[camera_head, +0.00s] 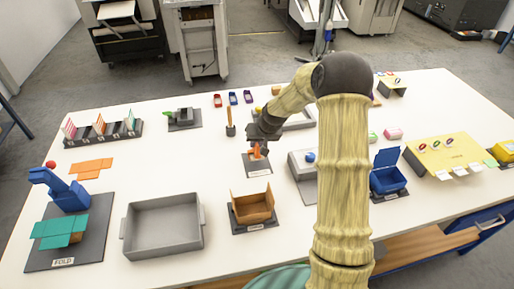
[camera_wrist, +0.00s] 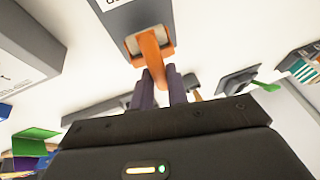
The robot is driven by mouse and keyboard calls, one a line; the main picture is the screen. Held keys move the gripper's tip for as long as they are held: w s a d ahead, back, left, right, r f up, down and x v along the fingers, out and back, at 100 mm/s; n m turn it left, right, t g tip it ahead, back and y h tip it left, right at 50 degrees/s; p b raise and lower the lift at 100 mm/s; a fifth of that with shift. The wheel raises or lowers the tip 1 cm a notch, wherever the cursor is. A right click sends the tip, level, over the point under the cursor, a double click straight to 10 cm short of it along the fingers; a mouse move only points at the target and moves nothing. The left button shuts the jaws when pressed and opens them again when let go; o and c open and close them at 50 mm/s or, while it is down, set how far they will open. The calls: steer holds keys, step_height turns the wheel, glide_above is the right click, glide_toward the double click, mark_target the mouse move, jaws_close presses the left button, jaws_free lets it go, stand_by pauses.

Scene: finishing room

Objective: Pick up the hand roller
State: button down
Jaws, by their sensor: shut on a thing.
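The hand roller (camera_head: 256,156) is orange, with a handle and a wider fork-like end. It is at the grey labelled mat (camera_head: 258,171) near the middle of the white table. My gripper (camera_head: 257,147) is above it, pointing down. In the wrist view the purple fingers (camera_wrist: 160,92) are shut on the orange handle of the hand roller (camera_wrist: 151,48), whose wider end is over the grey mat. I cannot tell whether the roller touches the mat or is slightly raised.
An open brown box (camera_head: 252,206) stands in front, with a grey tray (camera_head: 162,225) to its left. A grey machine (camera_head: 302,165) and a blue box (camera_head: 388,178) are to the right. A wooden-handled tool (camera_head: 230,122) stands behind left.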

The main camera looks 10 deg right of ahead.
mark_target(257, 144)
step_height(257, 144, up, 16)
steer(key=b, duration=0.1)
steer(key=shift+f+b, duration=0.15)
steer(key=shift+b, duration=0.25)
steer(key=shift+a, duration=0.1)
steer(key=c, duration=2)
jaws_free()
steer(key=shift+s, duration=0.15)
jaws_close()
